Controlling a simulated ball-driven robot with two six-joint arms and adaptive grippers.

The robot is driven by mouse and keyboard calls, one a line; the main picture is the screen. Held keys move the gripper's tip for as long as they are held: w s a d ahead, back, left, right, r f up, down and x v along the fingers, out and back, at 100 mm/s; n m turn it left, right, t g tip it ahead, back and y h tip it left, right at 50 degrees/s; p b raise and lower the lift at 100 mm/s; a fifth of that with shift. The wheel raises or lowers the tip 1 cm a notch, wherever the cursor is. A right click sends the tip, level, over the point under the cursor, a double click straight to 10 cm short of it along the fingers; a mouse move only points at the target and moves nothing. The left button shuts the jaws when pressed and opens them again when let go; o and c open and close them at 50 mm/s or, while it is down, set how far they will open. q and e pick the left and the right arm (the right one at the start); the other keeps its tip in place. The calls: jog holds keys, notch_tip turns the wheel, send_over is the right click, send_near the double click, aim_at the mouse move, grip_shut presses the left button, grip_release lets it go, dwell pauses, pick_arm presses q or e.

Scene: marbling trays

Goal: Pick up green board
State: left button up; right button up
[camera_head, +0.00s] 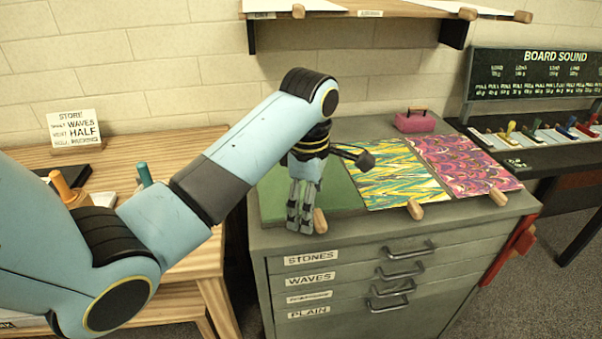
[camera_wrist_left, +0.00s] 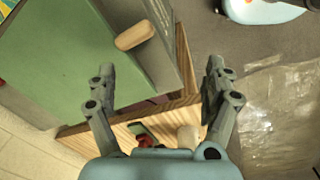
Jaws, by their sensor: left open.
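The green board (camera_head: 341,193) lies flat at the left of the grey cabinet top, with a wooden peg handle (camera_head: 320,220) at its front edge. The green board also fills the upper left of the left wrist view (camera_wrist_left: 45,60), where its wooden handle (camera_wrist_left: 134,34) shows above the left fingertip. My left gripper (camera_head: 300,222) hangs pointing down by the handle, hiding part of the board in the head view. In the wrist view my left gripper (camera_wrist_left: 160,75) is open, with nothing between its fingers. My right gripper is in neither view.
A yellow-teal patterned board (camera_head: 395,180) and a pink-purple board (camera_head: 462,165) lie to the right, each with a wooden handle. A pink block (camera_head: 415,122) stands behind them. A wall shelf (camera_head: 385,9) hangs above. A wooden table (camera_head: 190,255) is at the left.

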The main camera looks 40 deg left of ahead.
pick_arm(q)
jog(key=w+r+n, duration=0.3)
jog(key=w+n, duration=0.2)
jog(key=n, duration=0.1)
send_over(319, 216)
jog(key=shift+g, duration=0.4)
jog(key=f, duration=0.4)
jog(key=shift+w+d+f, duration=0.15)
jog(key=shift+w+f, duration=0.15)
jog(key=shift+f, duration=0.05)
jog(key=f, duration=0.5)
jog(key=shift+s+f+p, duration=0.15)
jog(key=shift+s+p, duration=0.1)
jog(key=shift+p, duration=0.15)
jog(key=shift+c, duration=0.3)
jog(key=c, duration=1.1)
jog(key=shift+c, duration=0.7)
